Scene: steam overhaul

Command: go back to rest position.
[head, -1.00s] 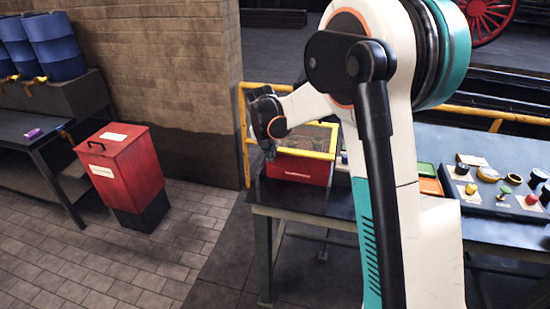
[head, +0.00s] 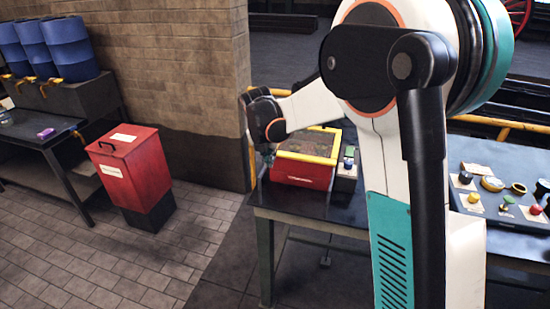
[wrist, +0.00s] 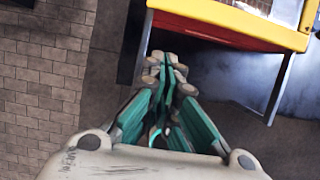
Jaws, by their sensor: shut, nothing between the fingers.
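My gripper (wrist: 168,62) points downward in the wrist view, its teal fingers drawn together with nothing between them. In the head view my wrist and gripper are at the left end of the dark table, beside the red box; the fingertips are too small there to make out. The red box with a yellow rim (head: 302,172) sits on the table's left end. Its red side and yellow rim (wrist: 232,22) also show at the top of the wrist view, apart from my fingers.
The dark table (head: 330,212) carries small coloured parts (head: 506,199) on its right side. A red bin (head: 130,165) stands on the paved floor to the left. A brick wall (head: 165,80) is behind. The floor between is clear.

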